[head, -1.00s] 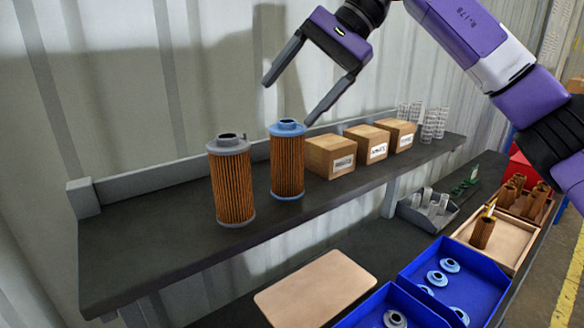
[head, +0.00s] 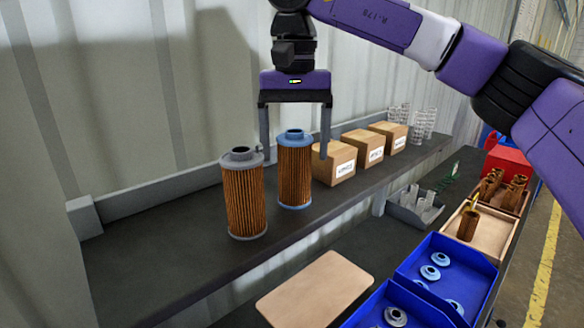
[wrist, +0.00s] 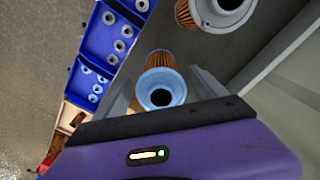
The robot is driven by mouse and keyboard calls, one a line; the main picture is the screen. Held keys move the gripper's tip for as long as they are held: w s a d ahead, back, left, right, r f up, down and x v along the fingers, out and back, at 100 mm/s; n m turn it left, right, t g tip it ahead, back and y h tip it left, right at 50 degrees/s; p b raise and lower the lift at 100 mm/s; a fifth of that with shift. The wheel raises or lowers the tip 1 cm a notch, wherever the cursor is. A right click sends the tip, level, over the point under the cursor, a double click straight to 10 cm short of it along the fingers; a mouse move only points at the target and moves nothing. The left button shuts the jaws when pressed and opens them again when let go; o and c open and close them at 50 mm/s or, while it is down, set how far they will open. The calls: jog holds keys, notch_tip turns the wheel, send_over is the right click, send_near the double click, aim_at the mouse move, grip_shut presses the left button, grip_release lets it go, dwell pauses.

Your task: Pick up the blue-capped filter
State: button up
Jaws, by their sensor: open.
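The blue-capped filter (head: 295,172) stands upright on the dark shelf, with brown pleats and a blue cap and base ring. In the wrist view its blue cap (wrist: 160,89) lies between the two fingers. My gripper (head: 296,160) points down over it, open, with one finger on each side of the cap. I cannot tell whether a finger touches the filter. A grey-capped filter (head: 244,197) stands upright just left of it, close to my left finger; it also shows in the wrist view (wrist: 222,12).
Several cardboard boxes (head: 334,163) stand right of the blue-capped filter, the nearest close to my right finger. Clear cylinders (head: 424,124) stand farther back. Blue bins (head: 465,262) and a tan board (head: 315,288) lie lower. The shelf's left part is bare.

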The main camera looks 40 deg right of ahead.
aim_at(294, 169)
notch_tip(294, 169, down, 5)
jog(key=shift+r+p, duration=0.1)
jog(key=shift+p, duration=0.6)
jog(key=shift+c, duration=0.4)
jog(key=c, duration=1.4)
